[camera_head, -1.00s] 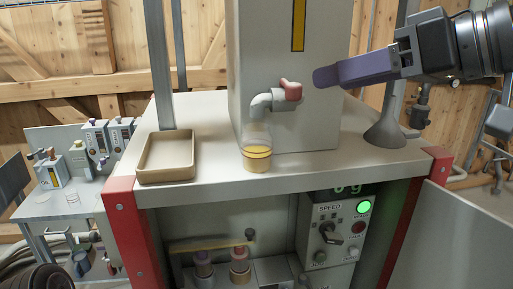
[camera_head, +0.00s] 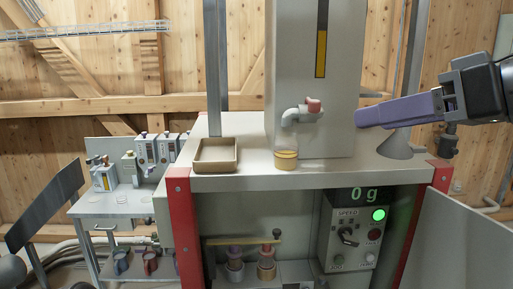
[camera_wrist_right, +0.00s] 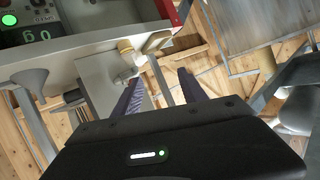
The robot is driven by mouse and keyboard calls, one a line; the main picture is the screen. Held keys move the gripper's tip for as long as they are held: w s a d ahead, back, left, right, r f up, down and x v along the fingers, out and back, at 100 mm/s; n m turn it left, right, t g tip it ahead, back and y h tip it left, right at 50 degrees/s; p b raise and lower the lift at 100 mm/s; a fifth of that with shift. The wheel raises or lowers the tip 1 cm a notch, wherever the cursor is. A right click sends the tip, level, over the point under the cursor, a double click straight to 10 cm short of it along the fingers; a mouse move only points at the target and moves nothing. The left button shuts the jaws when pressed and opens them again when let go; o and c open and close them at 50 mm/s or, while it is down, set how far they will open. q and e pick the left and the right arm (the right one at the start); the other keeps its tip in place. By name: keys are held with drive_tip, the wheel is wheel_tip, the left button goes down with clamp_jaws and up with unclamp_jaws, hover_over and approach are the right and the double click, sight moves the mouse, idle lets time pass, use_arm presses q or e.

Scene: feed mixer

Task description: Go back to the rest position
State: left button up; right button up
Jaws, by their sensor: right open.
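My right gripper (camera_head: 362,118) reaches in from the right in the head view, its purple fingers in front of the right side of the grey feed tank (camera_head: 290,80). In the right wrist view the two fingers of this gripper (camera_wrist_right: 160,78) stand apart with nothing between them. A clear cup with yellow contents (camera_head: 286,160) stands on the machine's top below the grey spout with its red tap (camera_head: 313,105). The cup is apart from the gripper. My left gripper is not in view.
An empty tan tray (camera_head: 215,166) sits on the machine top at left. A control panel (camera_head: 350,237) below shows "0 g" and a lit green button. A side table (camera_head: 125,207) with small dispensers stands at left. A grey funnel (camera_head: 396,147) is at the right.

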drive_tip(key=w+a+f+m+g+h, duration=0.2)
drive_tip(key=w+a+f+m, duration=0.1)
drive_tip(key=w+f, duration=1.6)
wheel_tip(320, 180, down, 29)
drive_tip(key=w+a+m+g+h, duration=0.1)
drive_tip(key=a+m+g+h, duration=0.1)
drive_tip(key=m, duration=0.1)
drive_tip(key=s+a+f+g, duration=0.1)
drive_tip(key=s+f, duration=0.3)
drive_tip(key=f, duration=0.4)
drive_tip(key=s+f+m+g+h, duration=0.1)
drive_tip(key=s+f, duration=0.3)
drive_tip(key=f, duration=0.4)
drive_tip(key=s+a+f+g, duration=0.1)
drive_tip(key=s+f, duration=0.3)
drive_tip(key=f, duration=0.4)
drive_tip(key=s+a+f+g, duration=0.1)
drive_tip(key=s+f, duration=0.4)
drive_tip(key=s, duration=0.4)
drive_tip(key=s+a+f+g, duration=0.1)
drive_tip(key=s+f, duration=0.4)
drive_tip(key=s, duration=0.5)
drive_tip(key=shift+s+f+m+g, duration=0.3)
drive_tip(key=shift+f+m, duration=0.05)
drive_tip(key=shift+m, duration=0.05)
